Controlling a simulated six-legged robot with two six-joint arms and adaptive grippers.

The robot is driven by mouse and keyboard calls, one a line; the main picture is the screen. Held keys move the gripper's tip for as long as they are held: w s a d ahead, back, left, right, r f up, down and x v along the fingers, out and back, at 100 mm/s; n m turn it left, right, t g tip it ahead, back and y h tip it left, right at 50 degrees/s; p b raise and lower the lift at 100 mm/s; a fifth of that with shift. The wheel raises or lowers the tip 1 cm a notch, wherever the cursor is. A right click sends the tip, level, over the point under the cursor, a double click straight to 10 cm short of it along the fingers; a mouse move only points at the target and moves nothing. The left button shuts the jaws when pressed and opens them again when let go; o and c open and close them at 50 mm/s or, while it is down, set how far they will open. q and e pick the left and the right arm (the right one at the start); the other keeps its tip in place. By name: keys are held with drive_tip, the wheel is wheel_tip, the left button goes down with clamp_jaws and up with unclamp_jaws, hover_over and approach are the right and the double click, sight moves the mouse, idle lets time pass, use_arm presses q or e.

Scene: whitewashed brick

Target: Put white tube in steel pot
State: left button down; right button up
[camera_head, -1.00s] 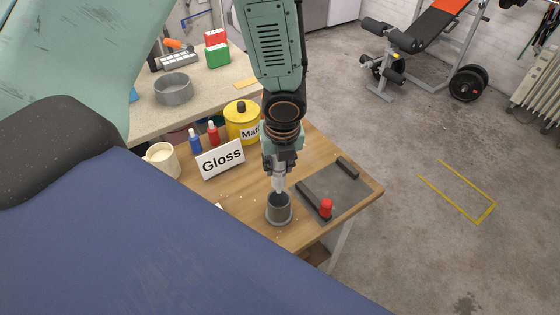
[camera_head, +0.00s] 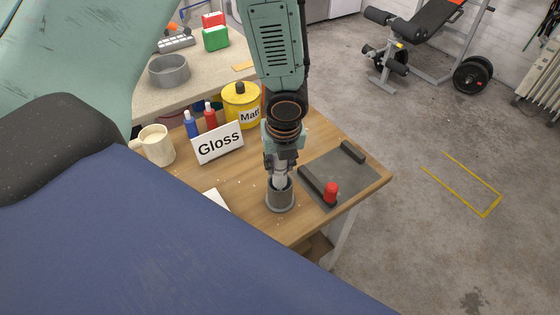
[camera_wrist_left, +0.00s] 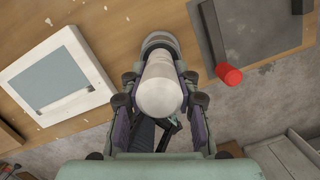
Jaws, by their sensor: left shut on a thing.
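My left gripper (camera_head: 279,165) is shut on the white tube (camera_head: 280,183) and points down. In the left wrist view the gripper (camera_wrist_left: 160,108) grips the tube (camera_wrist_left: 160,88) between its fingers, with the tube's rounded end toward the camera. The steel pot (camera_head: 280,202) is a grey cylinder standing on the wooden table, directly under the tube. The tube's lower end is at the pot's mouth and appears to dip inside its rim; how deep is hidden. The pot's rim (camera_wrist_left: 159,38) shows behind the tube in the wrist view. My right gripper is not in view.
A dark mat (camera_head: 346,178) with dark bars and a red object (camera_head: 331,192) lies right of the pot. A Gloss sign (camera_head: 218,143), red and blue bottles, a yellow Matt tin (camera_head: 241,105) and a cream mug (camera_head: 156,146) stand behind. A white-framed panel (camera_wrist_left: 57,76) lies on the table.

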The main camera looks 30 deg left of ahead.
use_arm(q)
drive_tip(key=shift+d, duration=0.15)
drive_tip(key=c, duration=1.2)
unclamp_jaws()
drive_tip(key=shift+s+r, duration=0.1)
drive_tip(key=shift+o, duration=1.4)
wheel_tip(320, 180, up, 12)
drive_tip(key=s+d, duration=0.1)
drive_tip(key=shift+s+d, duration=0.2)
drive_tip(key=shift+d, duration=0.1)
drive_tip(key=shift+f, duration=0.2)
